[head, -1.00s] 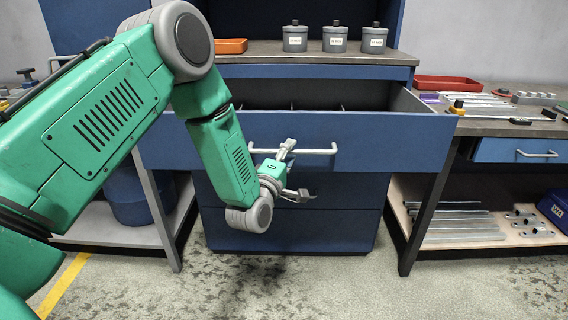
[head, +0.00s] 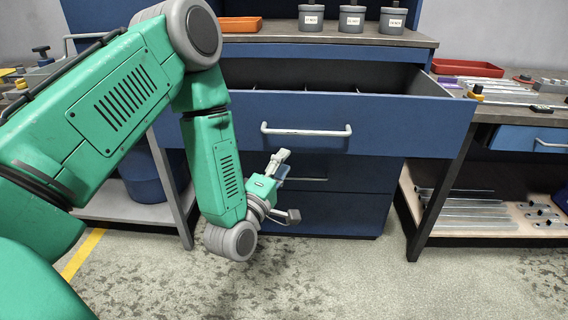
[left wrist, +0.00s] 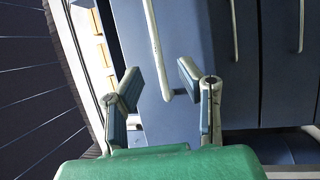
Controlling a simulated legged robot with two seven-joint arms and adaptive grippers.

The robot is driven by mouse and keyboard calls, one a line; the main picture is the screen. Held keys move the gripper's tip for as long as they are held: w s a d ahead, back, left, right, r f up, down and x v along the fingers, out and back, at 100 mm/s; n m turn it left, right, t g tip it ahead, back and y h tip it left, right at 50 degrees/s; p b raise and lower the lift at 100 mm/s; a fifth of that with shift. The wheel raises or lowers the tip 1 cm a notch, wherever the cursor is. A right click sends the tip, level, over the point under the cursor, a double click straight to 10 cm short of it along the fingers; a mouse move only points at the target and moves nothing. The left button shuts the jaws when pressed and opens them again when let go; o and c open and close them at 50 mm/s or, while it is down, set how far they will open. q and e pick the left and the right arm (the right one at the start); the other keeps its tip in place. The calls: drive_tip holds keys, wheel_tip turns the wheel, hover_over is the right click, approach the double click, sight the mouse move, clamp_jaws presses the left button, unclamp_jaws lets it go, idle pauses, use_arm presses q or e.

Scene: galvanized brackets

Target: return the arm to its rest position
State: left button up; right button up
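My left arm (head: 120,105) is green and reaches in from the left in the head view. My left gripper (head: 287,188) is below the top drawer's handle and in front of the cabinet. In the left wrist view the two fingers of the left gripper (left wrist: 159,80) are spread apart with nothing between them. The drawer handle (head: 306,131) is a pale bar, apart from the fingers; it also shows beyond them in the left wrist view (left wrist: 156,45). The blue top drawer (head: 400,125) stands pulled open. My right gripper is not in view.
Grey lidded pots (head: 352,20) and an orange tray (head: 240,24) stand on the cabinet top (head: 290,39). A workbench (head: 510,116) with metal parts and a red tray (head: 467,68) is at the right. The floor (head: 350,285) in front is clear.

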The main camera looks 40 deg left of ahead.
use_arm(q)
drive_tip(key=s+d+f+m+g+h, duration=0.25)
drive_tip(key=s+f+m+g, duration=0.25)
drive_tip(key=f, duration=0.3)
drive_tip(key=s+d+f+m+g+h, duration=0.2)
drive_tip(key=s+d+f+m+g, duration=0.25)
drive_tip(key=f, duration=0.45)
drive_tip(key=s+f+m+g, duration=0.4)
drive_tip(key=s+m+g, duration=0.1)
drive_tip(key=s, duration=0.5)
drive_tip(key=s+f+m+g+y+p, duration=0.1)
drive_tip(key=s+f+m+g, duration=0.3)
drive_tip(key=s, duration=0.7)
drive_tip(key=shift+a+m+g, duration=0.25)
drive_tip(key=shift+m+g, duration=0.1)
drive_tip(key=shift+m, duration=0.1)
drive_tip(key=shift+w+f, duration=0.1)
